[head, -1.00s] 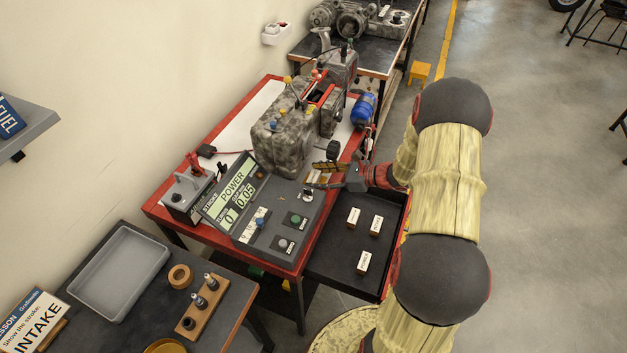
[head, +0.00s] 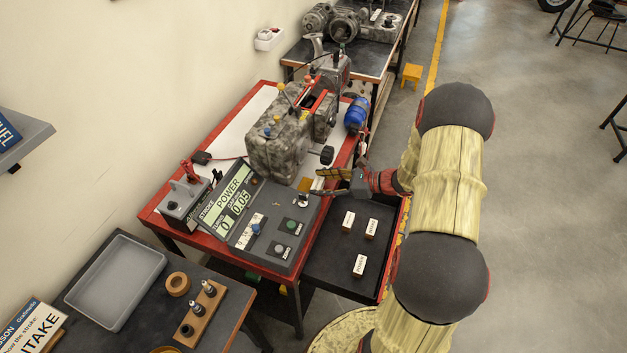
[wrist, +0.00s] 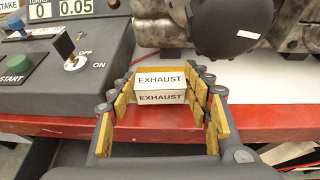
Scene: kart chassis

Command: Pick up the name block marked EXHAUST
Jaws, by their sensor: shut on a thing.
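The EXHAUST name block (wrist: 160,80) is white on its lettered faces and sits between my gripper's fingers in the wrist view. My gripper (wrist: 162,98) is shut on it, with yellow pads on both sides. In the head view my gripper (head: 318,183) is at the red bench's right edge, beside the control panel.
A black drawer tray (head: 330,262) with several white-topped blocks, one of them here (head: 360,265), lies below my gripper. The control panel (head: 270,228) and grey engine (head: 285,140) stand close on the red bench (head: 160,208). Open floor (head: 550,200) lies right.

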